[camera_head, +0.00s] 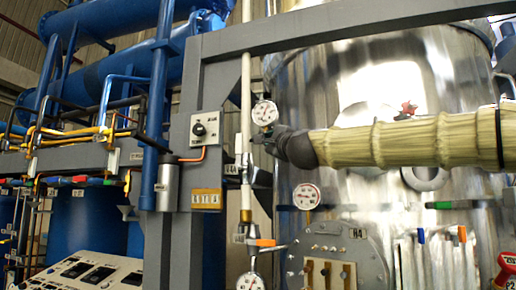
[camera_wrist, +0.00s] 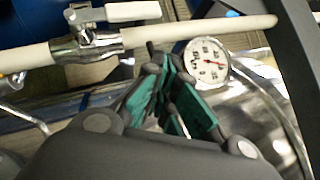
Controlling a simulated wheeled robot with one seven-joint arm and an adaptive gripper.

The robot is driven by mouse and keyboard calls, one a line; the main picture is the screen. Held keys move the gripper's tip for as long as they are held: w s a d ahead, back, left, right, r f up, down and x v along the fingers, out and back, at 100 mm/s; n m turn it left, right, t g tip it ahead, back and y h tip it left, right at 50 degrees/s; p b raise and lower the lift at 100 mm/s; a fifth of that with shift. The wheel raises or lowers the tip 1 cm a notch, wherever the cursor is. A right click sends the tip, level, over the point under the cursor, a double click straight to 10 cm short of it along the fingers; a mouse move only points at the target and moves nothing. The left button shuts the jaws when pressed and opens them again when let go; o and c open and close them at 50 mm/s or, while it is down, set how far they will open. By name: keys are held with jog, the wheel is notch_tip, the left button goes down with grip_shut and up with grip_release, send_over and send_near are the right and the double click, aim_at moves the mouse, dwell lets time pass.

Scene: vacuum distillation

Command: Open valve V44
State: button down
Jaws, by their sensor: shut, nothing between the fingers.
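A small tag (camera_head: 232,169) that seems to read V44 sits beside a vertical white pipe (camera_head: 246,95). A valve with a white lever (camera_head: 238,143) is at this spot. In the wrist view the valve's metal body (camera_wrist: 86,44) sits on the white pipe, and its white lever (camera_wrist: 133,11) lies roughly along the pipe. My gripper (camera_head: 258,139) is just right of the pipe and valve in the head view. In the wrist view its teal-padded fingers (camera_wrist: 172,85) are shut and empty, below and right of the valve, apart from the lever.
A round gauge (camera_head: 265,112) is close above my gripper; it also shows in the wrist view (camera_wrist: 207,60). A large steel vessel (camera_head: 305,85) stands behind my arm. A grey frame post (camera_head: 207,110) stands left of the pipe. A lower valve has an orange handle (camera_head: 265,243).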

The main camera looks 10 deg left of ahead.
jog(key=s+d+b, duration=0.3)
jog(key=s+d, duration=0.1)
jog(key=s, duration=0.3)
jog(key=shift+d, duration=0.25)
jog(key=shift+f, duration=0.1)
